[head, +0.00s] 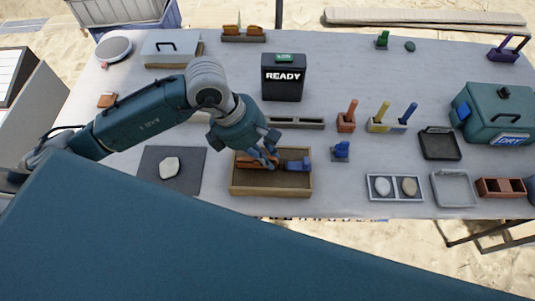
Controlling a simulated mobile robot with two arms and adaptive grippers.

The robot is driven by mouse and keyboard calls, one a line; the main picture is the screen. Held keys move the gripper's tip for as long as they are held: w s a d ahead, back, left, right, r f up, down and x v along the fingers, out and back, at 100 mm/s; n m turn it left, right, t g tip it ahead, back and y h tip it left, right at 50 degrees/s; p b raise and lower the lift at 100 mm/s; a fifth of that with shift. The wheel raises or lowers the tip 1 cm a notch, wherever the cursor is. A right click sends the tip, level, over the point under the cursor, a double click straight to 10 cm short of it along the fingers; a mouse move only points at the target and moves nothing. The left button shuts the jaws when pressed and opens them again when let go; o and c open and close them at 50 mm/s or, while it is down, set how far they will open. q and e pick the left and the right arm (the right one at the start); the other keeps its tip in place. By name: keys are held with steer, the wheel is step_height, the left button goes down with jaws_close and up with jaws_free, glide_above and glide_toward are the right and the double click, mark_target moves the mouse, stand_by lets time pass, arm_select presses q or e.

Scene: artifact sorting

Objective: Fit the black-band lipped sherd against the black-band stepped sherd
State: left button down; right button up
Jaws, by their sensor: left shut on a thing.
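A wooden tray (270,190) with a dark bed stands at the front middle of the table. In it lie orange-brown pieces with dark marks (245,160), which look like sherds. They are too small to tell the lipped one from the stepped one. I cannot tell whether the sherds touch. My right gripper is not in view.
Left of the tray is a dark mat (190,185) with a pale stone (169,167). A black READY box (283,85) stands behind. A blue stand (341,151) and a two-part tray with stones (395,197) are on the right. Bare table lies between them.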

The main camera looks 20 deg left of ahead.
arm_select(q)
steer(key=shift+f+b, duration=0.3)
steer(key=shift+f, duration=0.1)
steer(key=c, duration=1.7)
jaws_free()
steer(key=shift+o, duration=0.2)
steer(key=shift+r, duration=0.15)
steer(key=v, duration=1.2)
